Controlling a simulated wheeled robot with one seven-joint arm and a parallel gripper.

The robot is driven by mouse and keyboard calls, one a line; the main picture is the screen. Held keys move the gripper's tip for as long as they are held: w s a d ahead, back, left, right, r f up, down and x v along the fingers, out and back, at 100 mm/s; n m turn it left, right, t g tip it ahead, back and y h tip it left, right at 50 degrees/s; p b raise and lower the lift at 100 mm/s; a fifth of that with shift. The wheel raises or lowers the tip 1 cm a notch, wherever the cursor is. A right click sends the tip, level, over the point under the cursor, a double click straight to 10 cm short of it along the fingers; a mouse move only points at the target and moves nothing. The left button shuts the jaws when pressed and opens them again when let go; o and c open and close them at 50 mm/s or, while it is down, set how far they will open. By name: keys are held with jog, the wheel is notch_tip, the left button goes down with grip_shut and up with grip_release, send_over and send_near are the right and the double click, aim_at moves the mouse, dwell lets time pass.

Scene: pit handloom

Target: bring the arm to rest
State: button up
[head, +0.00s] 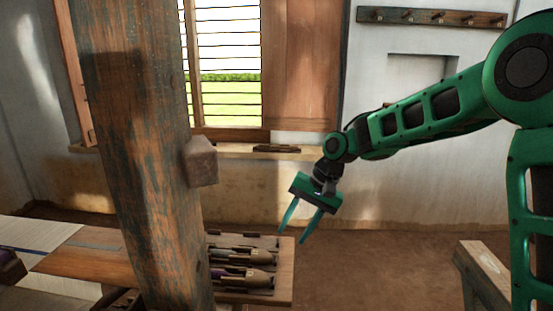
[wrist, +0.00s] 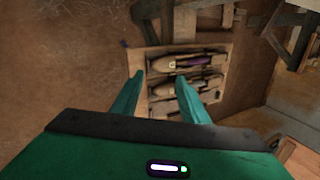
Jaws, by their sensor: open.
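My gripper (head: 297,222) hangs at the end of my green arm, fingers pointing down and a little left. It is open, with nothing between its fingers. In the head view it is to the right of and above a wooden board (head: 285,285) that holds several shuttles (head: 243,256). In the wrist view my gripper (wrist: 168,98) shows its two teal fingers apart, with the board (wrist: 226,47) and the shuttles (wrist: 190,62) beyond them. The fingers appear clear of the board. The thick post hides the board's left part in the head view.
A thick wooden post (head: 140,160) with a block (head: 201,161) stands left of my gripper. Behind are a barred window (head: 228,60), a sill (head: 225,150) and a peg rail (head: 430,17). A wooden bench (head: 485,270) stands at lower right. Bare floor (head: 370,270) lies between.

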jog(key=s+d+r+m+h, duration=0.1)
jog(key=s+d, duration=0.3)
jog(key=d, duration=0.4)
jog(key=s+d+r+t+h, duration=0.1)
jog(key=s+d, duration=0.2)
jog(key=d, duration=0.4)
jog(key=s+d+r+m+h, duration=0.15)
jog(key=s+d, duration=0.25)
jog(key=d, duration=0.4)
jog(key=s+d+f, duration=0.1)
jog(key=s+d, duration=0.3)
jog(key=s, duration=0.3)
jog(key=s+d+f, duration=0.1)
jog(key=s+d, duration=0.3)
jog(key=s, duration=0.4)
jog(key=s+d+m+g+h, duration=0.1)
jog(key=s+d, duration=0.4)
jog(key=s, duration=0.3)
jog(key=shift+s+f, duration=0.2)
jog(key=shift+f, duration=0.2)
